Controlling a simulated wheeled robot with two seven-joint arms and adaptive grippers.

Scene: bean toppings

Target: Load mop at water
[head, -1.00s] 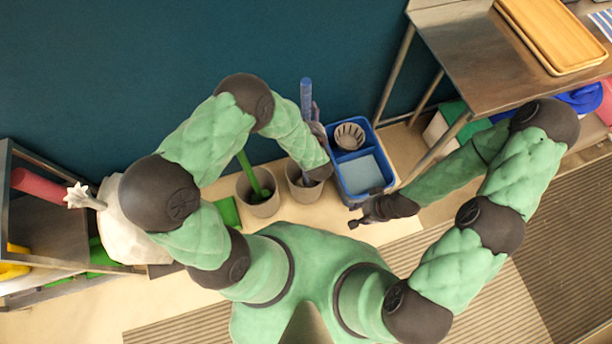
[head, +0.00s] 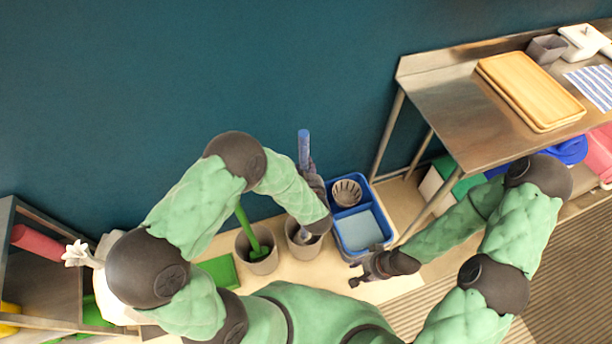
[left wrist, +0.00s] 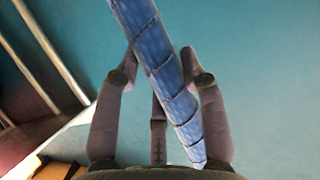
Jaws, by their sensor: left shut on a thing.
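The mop's blue handle (head: 303,150) stands nearly upright in the head view, its lower end over a grey bin (head: 301,247). My left gripper (head: 312,180) is shut on the handle. In the left wrist view the fingers (left wrist: 165,80) lie around the blue ribbed mop handle (left wrist: 160,60). The mop's lower part is partly hidden by my left arm. A blue bucket (head: 384,200) holds light blue water (head: 360,231) and a grey wringer basket (head: 347,192), just right of the bin. My right gripper (head: 362,278) is in front of the bucket, small and dark, its opening unclear.
A second grey bin (head: 241,255) holds a green-handled tool (head: 245,222). A steel table (head: 440,95) with wooden trays (head: 530,90) stands right. A shelf (head: 40,280) is at left. The dark wall (head: 200,70) is close behind the bins.

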